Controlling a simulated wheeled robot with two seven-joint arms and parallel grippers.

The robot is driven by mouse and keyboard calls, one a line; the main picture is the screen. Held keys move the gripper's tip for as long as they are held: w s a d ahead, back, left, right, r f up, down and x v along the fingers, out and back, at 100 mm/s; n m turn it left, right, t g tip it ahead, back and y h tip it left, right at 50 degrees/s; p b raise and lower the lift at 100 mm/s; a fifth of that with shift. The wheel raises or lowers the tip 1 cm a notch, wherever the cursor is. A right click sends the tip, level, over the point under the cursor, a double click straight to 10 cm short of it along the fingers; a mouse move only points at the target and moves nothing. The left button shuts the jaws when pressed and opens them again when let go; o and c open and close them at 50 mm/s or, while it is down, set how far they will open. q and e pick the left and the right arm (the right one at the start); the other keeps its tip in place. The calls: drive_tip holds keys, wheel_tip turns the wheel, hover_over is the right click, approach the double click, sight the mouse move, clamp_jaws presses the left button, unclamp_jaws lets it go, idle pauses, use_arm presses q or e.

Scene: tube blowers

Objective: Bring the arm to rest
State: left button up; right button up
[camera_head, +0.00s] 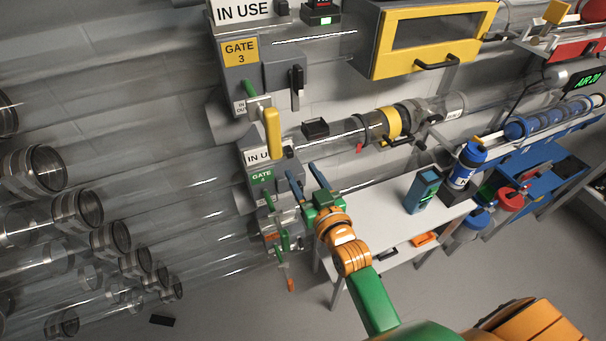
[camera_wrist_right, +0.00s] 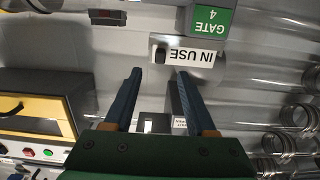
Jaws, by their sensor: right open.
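My right gripper (camera_head: 303,174) is open and empty, in front of the gate 4 box (camera_head: 259,160). In the right wrist view its two blue fingers (camera_wrist_right: 159,76) stand apart with nothing between their tips. They point toward the "IN USE" label (camera_wrist_right: 192,56) below the green gate 4 sign (camera_wrist_right: 212,20). Whether the fingers touch the box is hard to tell, but a gap seems to show. My right arm reaches in from the lower right in the head view. My left gripper is not in view.
The gate 3 box (camera_head: 238,75) with a yellow handle (camera_head: 272,133) is above. Clear tubes run along the wall. A yellow-framed cabinet (camera_head: 378,70) hangs at upper right. A white table (camera_head: 385,212) holds a teal box (camera_head: 423,190) and a blue bottle (camera_head: 466,167). Floor shows at lower left.

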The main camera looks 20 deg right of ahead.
drive_tip(key=shift+w, duration=0.15)
drive_tip(key=shift+f, duration=0.1)
idle(0.3)
drive_tip(key=s+f+n+g, duration=0.1)
drive_tip(key=s+f+g, duration=0.55)
drive_tip(key=s, duration=0.55)
drive_tip(key=s+f+n+g, duration=0.1)
drive_tip(key=s+f+g, duration=0.55)
drive_tip(key=s, duration=0.55)
wheel_tip(320, 180, down, 15)
drive_tip(key=s+g, duration=0.2)
drive_tip(key=s+d+f+g, duration=0.1)
drive_tip(key=s+d+f, duration=0.2)
drive_tip(key=s+f, duration=0.9)
drive_tip(key=shift+s+h, duration=0.2)
drive_tip(key=shift+h, duration=0.1)
